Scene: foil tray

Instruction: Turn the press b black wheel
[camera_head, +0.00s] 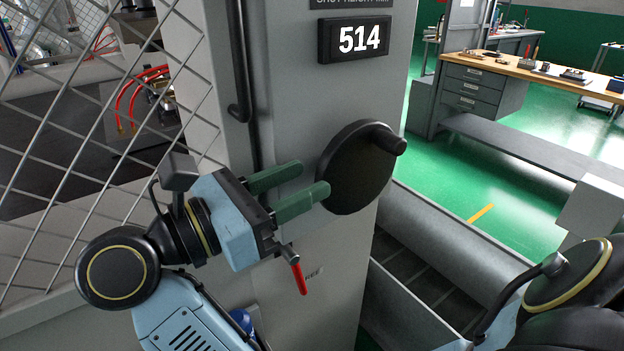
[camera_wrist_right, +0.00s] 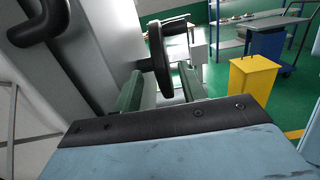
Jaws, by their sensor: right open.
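The black wheel (camera_head: 355,170) is a round disc on the side of the grey press column (camera_head: 225,60), with a short knob (camera_head: 396,145) at its upper right rim. My right gripper (camera_head: 312,178) has two green fingers, apart and empty, pointing at the wheel from the left. In the head view the tip of the nearer finger is close to the wheel's left edge; I cannot tell whether it touches. In the right wrist view the wheel (camera_wrist_right: 160,62) shows ahead between the fingertips, beyond them, with its knob (camera_wrist_right: 178,27) at the top. My left gripper is not in view.
A black bar handle (camera_head: 240,70) runs down the column beside the gripper. A display reading 514 (camera_head: 360,38) sits above the wheel. A red lever (camera_head: 298,278) is just below the gripper. Wire mesh (camera_head: 60,160) stands at left. A grey trough (camera_head: 450,255) lies at lower right.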

